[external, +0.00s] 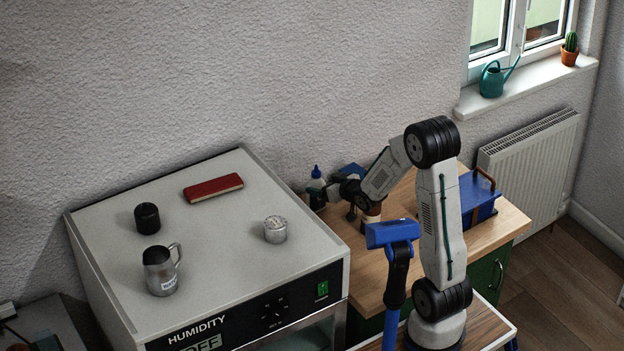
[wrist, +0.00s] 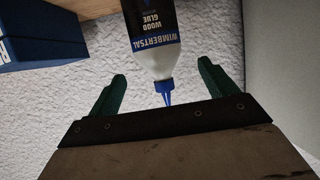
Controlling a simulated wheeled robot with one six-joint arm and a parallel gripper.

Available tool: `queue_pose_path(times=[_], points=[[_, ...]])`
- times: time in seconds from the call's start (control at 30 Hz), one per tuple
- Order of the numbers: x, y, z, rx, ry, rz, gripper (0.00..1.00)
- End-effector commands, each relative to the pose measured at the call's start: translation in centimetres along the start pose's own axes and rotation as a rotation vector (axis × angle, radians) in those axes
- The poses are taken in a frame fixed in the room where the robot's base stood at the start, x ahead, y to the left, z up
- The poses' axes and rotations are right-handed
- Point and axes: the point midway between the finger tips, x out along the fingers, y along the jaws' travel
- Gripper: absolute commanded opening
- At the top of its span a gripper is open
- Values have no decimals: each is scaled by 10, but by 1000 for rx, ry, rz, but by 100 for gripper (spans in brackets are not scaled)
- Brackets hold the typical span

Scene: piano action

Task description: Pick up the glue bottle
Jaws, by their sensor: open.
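The glue bottle (external: 316,189) stands upright near the wall on the wooden bench, beside the cabinet, with a dark body and blue cap. In the wrist view the glue bottle (wrist: 158,48) appears upside down, its black "WOOD GLUE" label partly cut off by the top edge and its blue nozzle pointing toward the gripper's palm. My gripper (external: 337,192) is just right of the bottle in the external view. In the wrist view my gripper (wrist: 162,69) is open, with a green finger on each side of the bottle's line and visible space beside it.
A humidity cabinet (external: 110,240) stands left of the bench, with a mug (external: 161,272), a red case (external: 213,187), a dark cup (external: 147,218) and a metal tin (external: 275,230) on top. A blue toolbox (external: 478,197) sits at the bench's right. A blue box (wrist: 45,35) shows in the wrist view.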

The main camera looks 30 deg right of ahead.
Motion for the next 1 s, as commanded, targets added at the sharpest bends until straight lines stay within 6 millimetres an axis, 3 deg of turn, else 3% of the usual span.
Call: queue_pose_path(times=[0.1, 0.37, 0.7, 0.97, 1.0], points=[[7, 0, 19, 1, -4, 0, 84], [15, 0, 38, 0, -4, 0, 84], [62, 0, 36, -1, -1, 1, 84], [64, 0, 35, 0, -1, 1, 84], [64, 0, 35, 0, -1, 1, 76]])
